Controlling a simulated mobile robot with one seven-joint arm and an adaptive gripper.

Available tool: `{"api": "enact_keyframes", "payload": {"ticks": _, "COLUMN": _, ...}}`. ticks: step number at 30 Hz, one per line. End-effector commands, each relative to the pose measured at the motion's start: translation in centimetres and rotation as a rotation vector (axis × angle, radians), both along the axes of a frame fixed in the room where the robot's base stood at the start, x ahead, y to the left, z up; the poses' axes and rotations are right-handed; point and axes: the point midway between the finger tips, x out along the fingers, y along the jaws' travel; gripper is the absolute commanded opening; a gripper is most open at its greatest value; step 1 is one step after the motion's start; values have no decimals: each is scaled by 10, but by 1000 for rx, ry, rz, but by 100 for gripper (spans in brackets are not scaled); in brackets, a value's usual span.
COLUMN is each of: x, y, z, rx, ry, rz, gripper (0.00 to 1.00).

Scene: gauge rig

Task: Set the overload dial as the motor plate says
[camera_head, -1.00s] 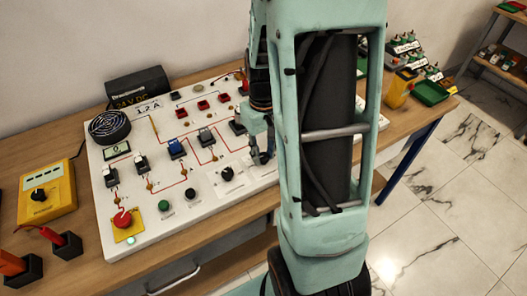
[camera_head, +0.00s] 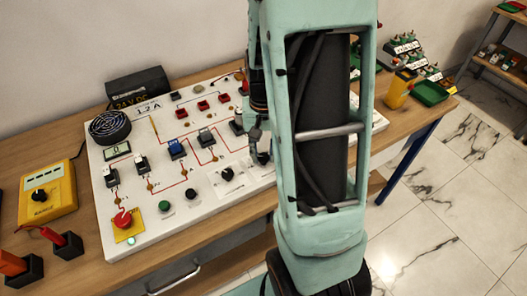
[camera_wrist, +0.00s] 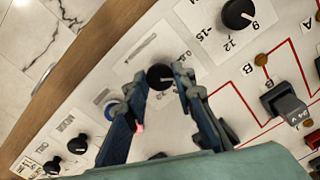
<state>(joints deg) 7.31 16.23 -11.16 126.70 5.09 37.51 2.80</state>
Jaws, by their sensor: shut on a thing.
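My gripper (camera_wrist: 158,95) is shut on a small black knob (camera_wrist: 160,77) on the white panel, with a finger on either side. In the head view my gripper (camera_head: 260,145) is at the panel's front right, partly hidden by my arm. A larger black dial (camera_wrist: 237,13) with the figures 9, 12 and 15 is beside it at the upper right of the wrist view; it also shows in the head view (camera_head: 227,173). The labels do not let me tell which is the overload dial. A plate (camera_head: 148,106) reading 1.2 A is near the round black fan-like unit (camera_head: 110,127).
The white panel (camera_head: 215,205) carries several switches, a red button (camera_head: 122,219) and a green button (camera_head: 164,206). A yellow meter (camera_head: 46,194) stands at the left. Two more black knobs (camera_wrist: 78,144) are at the wrist view's lower left.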

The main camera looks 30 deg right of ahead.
Motion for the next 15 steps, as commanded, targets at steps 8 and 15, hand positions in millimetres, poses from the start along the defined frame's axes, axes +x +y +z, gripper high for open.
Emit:
{"api": "enact_keyframes", "payload": {"ticks": 8, "x": 1, "y": 0, "z": 1, "rx": -1, "ry": -2, "rz": -156, "gripper": 0}}
{"api": "enact_keyframes", "payload": {"ticks": 15, "x": 1, "y": 0, "z": 1, "rx": 0, "ry": -2, "rz": -219, "gripper": 0}}
